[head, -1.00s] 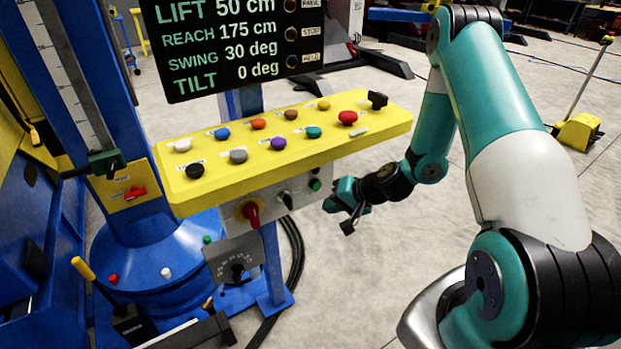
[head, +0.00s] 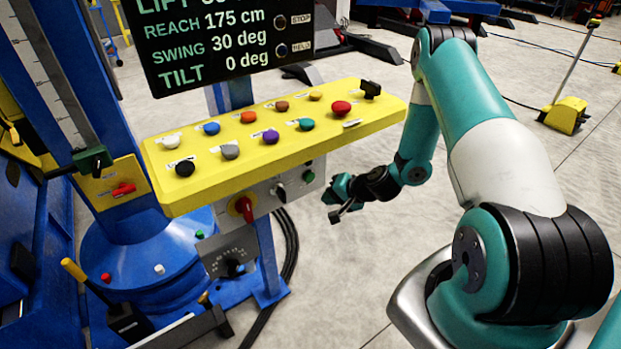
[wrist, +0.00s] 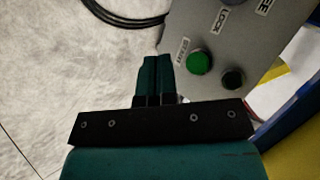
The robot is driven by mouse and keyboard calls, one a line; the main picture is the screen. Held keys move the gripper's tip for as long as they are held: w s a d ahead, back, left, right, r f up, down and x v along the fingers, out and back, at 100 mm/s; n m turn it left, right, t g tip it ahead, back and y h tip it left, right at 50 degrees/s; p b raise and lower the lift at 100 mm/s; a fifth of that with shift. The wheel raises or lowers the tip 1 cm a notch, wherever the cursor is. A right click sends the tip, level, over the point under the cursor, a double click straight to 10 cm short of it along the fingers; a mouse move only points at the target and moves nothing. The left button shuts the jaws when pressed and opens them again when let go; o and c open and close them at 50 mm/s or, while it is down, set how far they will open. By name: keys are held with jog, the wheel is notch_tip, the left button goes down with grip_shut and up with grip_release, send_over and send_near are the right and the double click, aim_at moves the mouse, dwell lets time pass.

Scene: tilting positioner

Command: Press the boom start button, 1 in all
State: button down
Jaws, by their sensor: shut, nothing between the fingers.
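A green button (wrist: 199,62) sits on the grey front face of the control box, beside a small label that seems to read START. In the head view this green button (head: 309,176) is below the yellow top panel, near the right end of the grey face. My gripper (wrist: 157,62) is shut and empty, its teal fingers side by side. In the wrist view the fingertips are left of the green button and appear apart from it. In the head view my gripper (head: 337,198) is right of and slightly below the button.
The yellow panel (head: 185,196) carries several coloured buttons, including a red mushroom one (head: 341,107). A black knob (wrist: 232,78) is near the green button. A red rotary switch (head: 243,206) is further left. The display (head: 215,45) stands behind. Floor right of the box is open.

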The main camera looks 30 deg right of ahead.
aim_at(307, 181)
jog(key=shift+w+a+b, duration=0.1)
jog(key=shift+w+b, duration=0.25)
jog(key=shift+w, duration=2.4)
jog(key=shift+w, duration=0.45)
jog(key=shift+w, duration=0.1)
jog(key=shift+w+r+b, duration=0.3)
jog(key=shift+w+r, duration=0.15)
jog(key=shift+w, duration=0.15)
dwell(0.9)
jog(key=shift+s+a, duration=0.15)
jog(key=shift+s, duration=0.1)
dwell(0.4)
jog(key=shift+s, duration=0.1)
jog(key=shift+s+f, duration=0.15)
jog(key=shift+s, duration=1.2)
jog(key=shift+s+f, duration=0.1)
jog(key=shift+s, duration=1.2)
